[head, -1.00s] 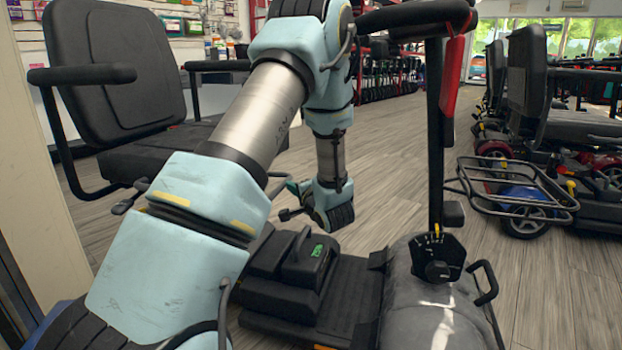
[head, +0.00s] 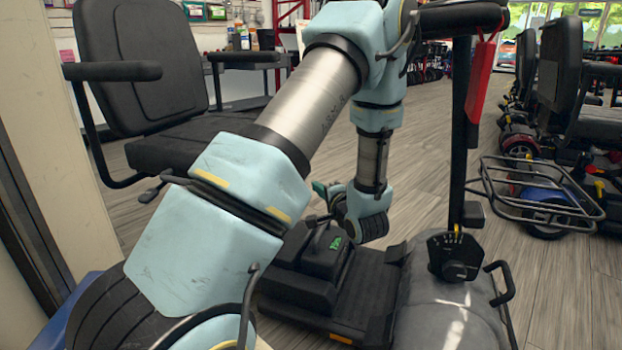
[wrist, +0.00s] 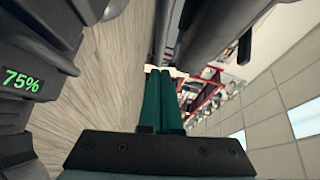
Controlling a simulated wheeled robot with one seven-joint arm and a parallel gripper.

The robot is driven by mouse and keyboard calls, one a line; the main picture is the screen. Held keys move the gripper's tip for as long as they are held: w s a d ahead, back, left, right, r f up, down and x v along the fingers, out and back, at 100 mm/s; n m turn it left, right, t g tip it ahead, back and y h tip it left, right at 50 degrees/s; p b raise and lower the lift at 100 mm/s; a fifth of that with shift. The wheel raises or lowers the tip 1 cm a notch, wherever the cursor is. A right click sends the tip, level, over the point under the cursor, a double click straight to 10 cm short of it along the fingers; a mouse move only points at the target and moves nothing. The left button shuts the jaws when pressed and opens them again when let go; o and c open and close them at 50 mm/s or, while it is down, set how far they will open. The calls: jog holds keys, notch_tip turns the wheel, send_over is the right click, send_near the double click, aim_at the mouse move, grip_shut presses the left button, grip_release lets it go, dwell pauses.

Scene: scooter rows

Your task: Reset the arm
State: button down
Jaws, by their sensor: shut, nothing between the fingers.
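My arm, light blue and silver, crosses the head view from lower left to top centre and bends down to its wrist. My gripper's two green fingers (wrist: 162,100) lie side by side in the wrist view, shut with nothing between them. In the head view only a small green part of the gripper (head: 320,188) shows, beside the wrist above the scooter's black battery box (head: 305,262). The box's green display reads 75% in the wrist view (wrist: 22,82). The gripper looks apart from the box.
A scooter tiller (head: 460,130) with a red tag (head: 481,82) stands close right of my arm. A black seat (head: 140,70) is at left, a cream wall edge (head: 60,140) nearer. A wire basket (head: 540,195) and parked scooters are at right. Wooden floor (head: 425,170) is clear behind.

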jog(key=s+a+r+n+g+h+p, duration=0.2)
jog(key=s+a+r+n+g, duration=0.25)
jog(key=s, duration=0.25)
jog(key=s+a+r+n+g+h+p, duration=0.2)
jog(key=s+a+r+n+g, duration=0.1)
jog(key=s+a+g, duration=0.3)
jog(key=s+a+r+n+g+h+p, duration=0.2)
jog(key=s+a+r+n+g+p, duration=0.15)
jog(key=s, duration=0.55)
notch_tip(320, 180, up, 36)
jog(key=p, duration=3.6)
jog(key=shift+w+a, duration=0.2)
jog(key=shift+w, duration=0.15)
